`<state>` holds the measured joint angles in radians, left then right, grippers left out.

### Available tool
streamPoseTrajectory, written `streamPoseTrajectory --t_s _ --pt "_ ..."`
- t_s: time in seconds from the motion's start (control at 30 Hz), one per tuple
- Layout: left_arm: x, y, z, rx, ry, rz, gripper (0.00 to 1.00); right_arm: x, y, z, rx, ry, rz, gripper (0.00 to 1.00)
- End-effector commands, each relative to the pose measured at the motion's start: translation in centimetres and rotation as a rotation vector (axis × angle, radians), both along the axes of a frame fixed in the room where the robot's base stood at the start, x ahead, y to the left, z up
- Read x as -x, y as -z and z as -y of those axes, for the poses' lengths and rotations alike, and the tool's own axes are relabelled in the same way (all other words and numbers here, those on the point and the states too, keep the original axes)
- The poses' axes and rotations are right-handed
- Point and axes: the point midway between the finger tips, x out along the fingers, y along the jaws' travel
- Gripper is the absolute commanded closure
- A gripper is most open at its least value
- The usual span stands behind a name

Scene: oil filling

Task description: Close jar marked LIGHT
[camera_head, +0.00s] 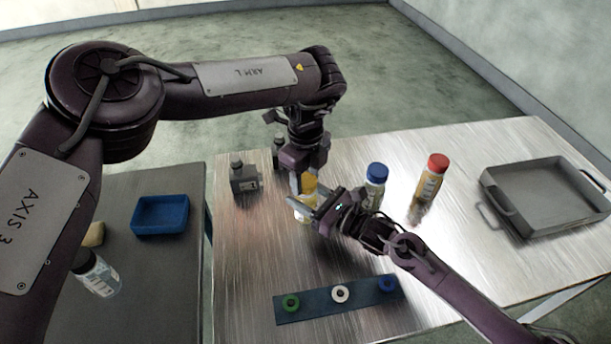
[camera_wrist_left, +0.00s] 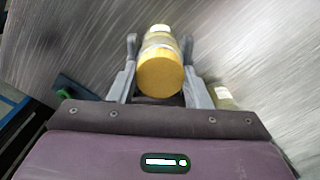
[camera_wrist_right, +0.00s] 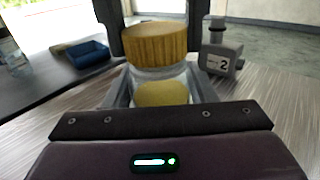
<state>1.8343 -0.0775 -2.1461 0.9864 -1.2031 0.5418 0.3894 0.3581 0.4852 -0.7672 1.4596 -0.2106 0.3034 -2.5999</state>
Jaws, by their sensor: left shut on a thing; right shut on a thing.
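A jar with a yellow lid (camera_head: 309,184) stands on the metal table between my two grippers. My left gripper (camera_head: 309,178) comes down from above and is shut on the yellow lid, which also shows in the left wrist view (camera_wrist_left: 160,76). My right gripper (camera_head: 312,208) reaches in from the side and is shut on the jar body, seen below the lid in the right wrist view (camera_wrist_right: 160,92). The lid sits over the jar mouth; whether it is screwed tight I cannot tell. No LIGHT label is readable on this jar.
A blue-capped jar (camera_head: 376,182) and a red-capped jar (camera_head: 432,178) stand to the right. A grey tray (camera_head: 530,229) is at far right. A strip (camera_head: 316,301) with coloured rings lies in front. Grey container (camera_head: 244,178) and blue bin (camera_head: 160,214) are left.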

Motion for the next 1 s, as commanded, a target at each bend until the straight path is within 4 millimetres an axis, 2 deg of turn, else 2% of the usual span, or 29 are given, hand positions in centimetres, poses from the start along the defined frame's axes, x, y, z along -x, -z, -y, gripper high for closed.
streamPoseTrajectory --t_s 0.6,0.73,0.87,0.9,1.0 --pt "-0.13 0.01 -0.03 -0.003 1.482 0.001 0.84 0.04 0.04 0.0 0.0 -0.001 0.0 1.0" --pt "-0.12 0.03 0.0 -0.003 1.708 0.001 0.84 0.04 0.04 -0.01 0.0 -0.001 0.0 1.0" --pt "-0.13 0.06 0.02 -0.002 1.69 0.002 0.84 0.05 0.04 -0.01 0.0 -0.001 0.0 1.0" --pt "-0.14 0.06 0.02 -0.002 1.689 0.002 0.54 0.05 0.04 -0.01 0.0 -0.001 0.0 1.0" --pt "-0.12 0.06 0.02 0.0 1.688 0.002 0.41 0.05 0.04 -0.01 0.001 -0.001 -0.001 1.0"
